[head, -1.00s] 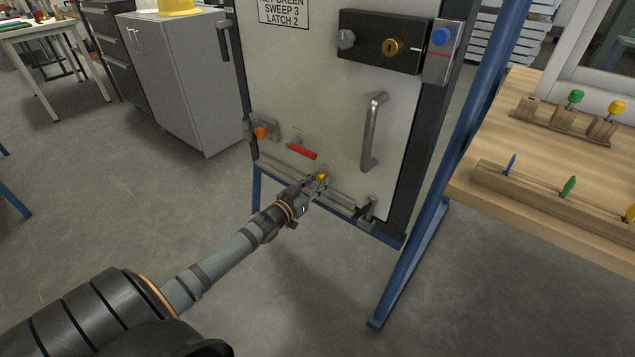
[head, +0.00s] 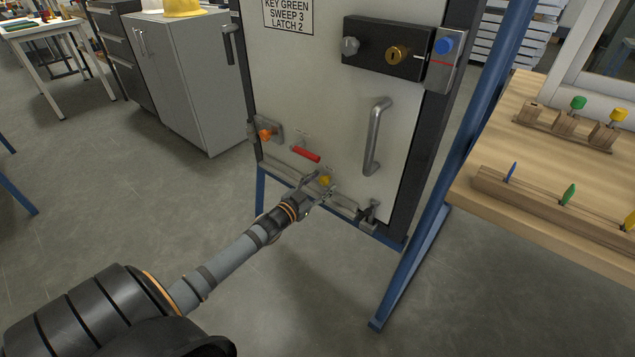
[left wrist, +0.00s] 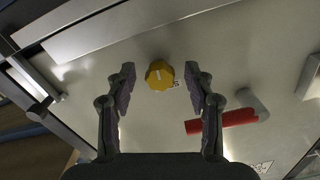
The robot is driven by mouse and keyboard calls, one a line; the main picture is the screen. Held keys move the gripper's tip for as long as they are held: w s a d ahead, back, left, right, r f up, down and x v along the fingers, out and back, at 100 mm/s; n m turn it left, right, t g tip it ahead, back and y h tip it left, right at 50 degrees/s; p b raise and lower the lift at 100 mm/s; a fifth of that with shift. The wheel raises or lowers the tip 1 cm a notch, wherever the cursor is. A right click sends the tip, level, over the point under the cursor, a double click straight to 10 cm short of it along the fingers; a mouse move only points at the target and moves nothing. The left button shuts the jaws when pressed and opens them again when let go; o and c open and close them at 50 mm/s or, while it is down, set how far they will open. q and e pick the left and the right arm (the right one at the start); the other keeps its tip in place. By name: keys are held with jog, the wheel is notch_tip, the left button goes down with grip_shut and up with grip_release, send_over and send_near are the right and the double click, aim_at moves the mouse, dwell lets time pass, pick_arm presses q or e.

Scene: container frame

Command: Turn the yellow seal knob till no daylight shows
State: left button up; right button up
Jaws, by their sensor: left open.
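The yellow seal knob (head: 325,180) sits low on the pale door panel (head: 340,110), just above its bottom strip. In the left wrist view the knob (left wrist: 159,75) is round with scalloped edges and a pale mark on its face. My left gripper (head: 322,189) is open in front of the knob. In the left wrist view its two fingers (left wrist: 160,85) stand on either side of the knob, with a gap on both sides. The right gripper is not in view.
A red-handled lever (head: 305,154) is above the knob; it also shows beside the right finger in the left wrist view (left wrist: 222,121). An orange knob (head: 265,135) is at the left, a grey handle (head: 375,135) at the right. A wooden bench (head: 545,190) stands at the right.

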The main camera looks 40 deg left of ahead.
pick_arm(q)
jog(key=shift+f+n+b, duration=0.2)
jog(key=shift+n+b, duration=0.45)
jog(key=shift+n, duration=0.25)
jog(key=shift+n+b, duration=0.35)
jog(key=shift+n, duration=0.55)
jog(key=s+p, duration=0.1)
jog(key=p, duration=0.1)
jog(key=s+r+p, duration=0.1)
jog(key=p, duration=0.2)
jog(key=shift+s+r, duration=0.15)
jog(key=shift+s, duration=0.05)
jog(key=s+a+f+p, duration=0.1)
jog(key=s+p, duration=0.6)
jog(key=s, duration=0.2)
jog(key=s+a+f+n+g+y+p, duration=0.1)
jog(key=s+f+g+y+p, duration=0.2)
jog(key=s+f+g+p, duration=0.6)
jog(key=s+f+p, duration=0.3)
jog(key=s+f, duration=0.4)
jog(key=shift+s+f+g+p, duration=0.3)
jog(key=shift+s+f+g, duration=0.05)
jog(key=shift+f+g, duration=0.05)
